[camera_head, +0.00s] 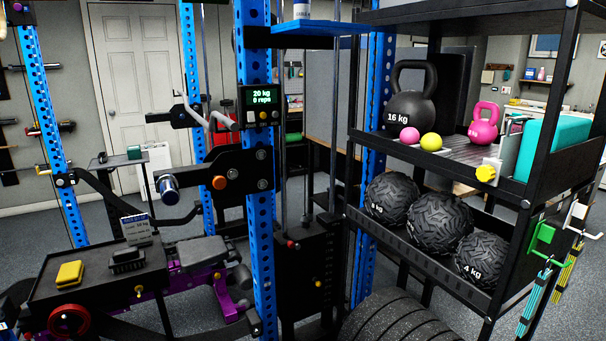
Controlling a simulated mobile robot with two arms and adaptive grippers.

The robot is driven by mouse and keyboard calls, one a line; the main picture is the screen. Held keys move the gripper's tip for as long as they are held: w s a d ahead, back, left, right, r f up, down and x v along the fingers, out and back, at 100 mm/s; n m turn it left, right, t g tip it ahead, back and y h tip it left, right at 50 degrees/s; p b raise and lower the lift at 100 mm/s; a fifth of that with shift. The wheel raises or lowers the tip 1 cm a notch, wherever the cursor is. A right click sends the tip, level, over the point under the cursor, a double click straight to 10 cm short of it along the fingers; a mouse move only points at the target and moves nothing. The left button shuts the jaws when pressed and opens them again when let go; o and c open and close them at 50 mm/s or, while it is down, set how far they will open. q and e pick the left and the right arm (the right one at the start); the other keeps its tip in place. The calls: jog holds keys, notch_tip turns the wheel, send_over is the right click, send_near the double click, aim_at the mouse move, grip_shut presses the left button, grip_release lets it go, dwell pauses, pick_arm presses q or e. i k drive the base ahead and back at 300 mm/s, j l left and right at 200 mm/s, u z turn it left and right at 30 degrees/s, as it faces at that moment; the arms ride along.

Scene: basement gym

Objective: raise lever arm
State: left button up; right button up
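A black lever arm (208,162) is mounted on the blue rack upright (259,210). A bracket plate with bolts joins them, and an orange knob (219,183) sits low on it. A chrome-ended sleeve (168,183) with a blue band sticks out near its left end. A second black arm (100,188) runs from the left blue upright (45,120) down toward the middle. Grey handles (196,114) sit above the lever arm, beside a display reading 20 kg and 0 reps (261,105). Neither of my grippers is in view.
A black tray (70,285) at the lower left holds a yellow block (69,274), a brush and a small card. A purple-framed bench (200,252) stands behind it. A shelf rack (440,165) with kettlebells and textured balls fills the right. A tyre (400,320) lies in front.

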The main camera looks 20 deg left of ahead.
aim_at(168, 182)
jog(key=u, duration=1.45)
